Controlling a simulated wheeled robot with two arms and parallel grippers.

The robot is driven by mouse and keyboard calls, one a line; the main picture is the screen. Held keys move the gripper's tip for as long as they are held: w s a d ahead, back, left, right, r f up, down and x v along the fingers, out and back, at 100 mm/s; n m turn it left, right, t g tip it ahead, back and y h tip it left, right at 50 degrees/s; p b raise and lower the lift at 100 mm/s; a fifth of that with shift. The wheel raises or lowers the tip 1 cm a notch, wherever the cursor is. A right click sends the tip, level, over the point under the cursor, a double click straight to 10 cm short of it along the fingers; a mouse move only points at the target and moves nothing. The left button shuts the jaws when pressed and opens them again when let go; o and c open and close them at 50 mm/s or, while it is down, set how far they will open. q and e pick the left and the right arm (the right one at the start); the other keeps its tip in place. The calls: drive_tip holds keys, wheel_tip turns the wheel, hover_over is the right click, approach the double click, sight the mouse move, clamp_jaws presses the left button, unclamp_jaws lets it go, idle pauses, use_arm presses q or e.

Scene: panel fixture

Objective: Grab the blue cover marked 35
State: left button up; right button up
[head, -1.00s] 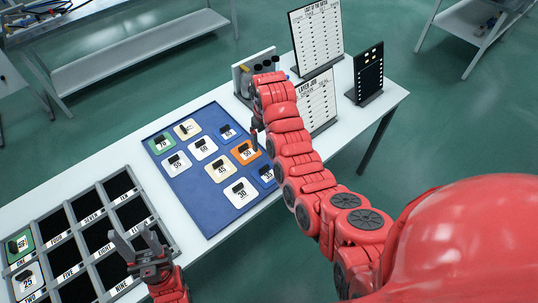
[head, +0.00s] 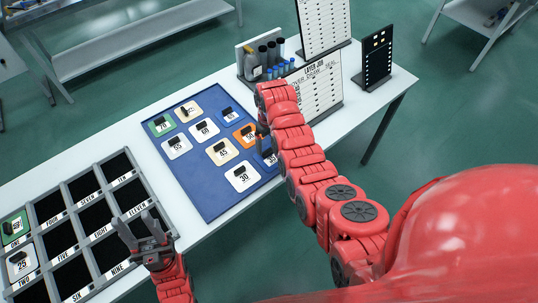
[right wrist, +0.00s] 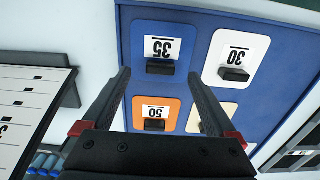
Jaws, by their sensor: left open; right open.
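The blue cover marked 35 (right wrist: 162,48) lies on the blue board (right wrist: 130,20), at the top of the right wrist view. A black handle stands by its label. In the head view the blue cover (head: 269,159) is at the board's right edge, partly hidden by my right gripper. My right gripper (right wrist: 160,76) is open, with its fingertips on either side of the handle in the picture; I cannot tell its height above the cover. Nothing is between its fingers but the view of the board. My left gripper (head: 135,220) is open and empty over the compartment tray (head: 93,158).
An orange cover marked 50 (right wrist: 155,114) and a pale cover marked 30 (right wrist: 237,57) lie close beside the 35 cover. Several other covers sit on the board. A rack of dark tubes (head: 262,62) and standing sign boards (head: 316,85) are behind my right arm.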

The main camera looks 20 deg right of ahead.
sight(268, 151)
drive_tip(key=shift+w+a+f+p, duration=0.1)
drive_tip(key=shift+w+f+p, duration=0.1)
drive_tip(key=shift+f+p, duration=0.5)
drive_tip(key=shift+f+b, duration=0.4)
drive_tip(key=shift+f, duration=1.4)
clamp_jaws()
drive_tip(key=shift+r, duration=0.15)
